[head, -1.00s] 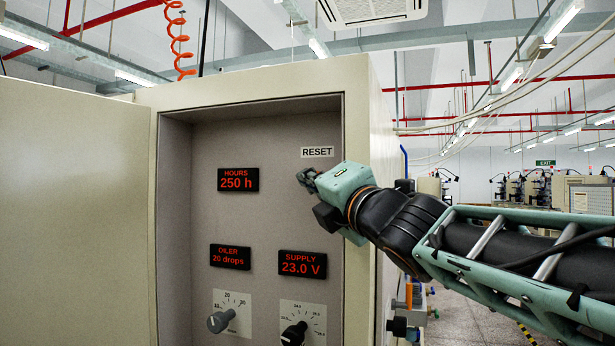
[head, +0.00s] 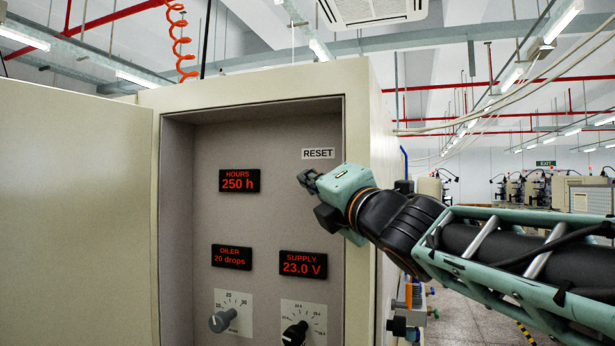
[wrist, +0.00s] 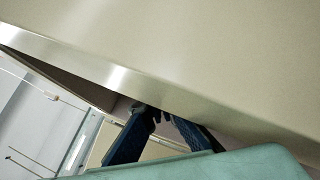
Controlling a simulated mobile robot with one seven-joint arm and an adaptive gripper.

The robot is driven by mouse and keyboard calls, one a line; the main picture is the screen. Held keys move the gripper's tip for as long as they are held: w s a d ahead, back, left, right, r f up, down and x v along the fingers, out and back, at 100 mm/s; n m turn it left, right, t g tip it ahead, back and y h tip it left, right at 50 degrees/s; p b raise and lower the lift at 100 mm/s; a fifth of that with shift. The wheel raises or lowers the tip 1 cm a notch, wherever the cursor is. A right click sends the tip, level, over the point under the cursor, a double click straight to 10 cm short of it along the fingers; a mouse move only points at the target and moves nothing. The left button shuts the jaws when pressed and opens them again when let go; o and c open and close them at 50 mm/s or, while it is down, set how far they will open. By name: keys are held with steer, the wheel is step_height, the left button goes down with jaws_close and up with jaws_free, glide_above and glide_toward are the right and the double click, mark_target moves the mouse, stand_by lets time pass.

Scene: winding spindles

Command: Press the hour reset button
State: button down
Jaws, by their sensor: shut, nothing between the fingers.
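A white RESET label (head: 318,153) is on the upper right of the recessed panel in the head view. The button itself does not show; my gripper covers the area just below the label. My gripper (head: 304,178) is shut and empty, its tips just below and left of the label. Whether the tips touch the panel cannot be told. In the wrist view my fingers (wrist: 158,113) reach past a pale cabinet edge (wrist: 120,75). The HOURS display (head: 239,181) reads 250 h.
The OILER display (head: 232,257) reads 20 drops and the SUPPLY display (head: 303,264) 23.0 V. A grey knob (head: 222,320) and a black knob (head: 295,334) sit below them. The cabinet's right frame (head: 358,120) stands close beside my gripper. The door (head: 75,200) is open at left.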

steer(key=shift+w+d+r, duration=0.1)
steer(key=shift+d+r, duration=0.25)
steer(key=shift+d, duration=0.1)
steer(key=shift+f, duration=0.1)
steer(key=shift+f+b, duration=0.1)
steer(key=shift+b, duration=0.2)
steer(key=s, duration=0.1)
steer(key=s+a+b, duration=0.1)
steer(key=b, duration=0.1)
steer(key=shift+s+a+f, duration=0.25)
steer(key=shift+s+f, duration=0.15)
steer(key=shift+s+a, duration=0.1)
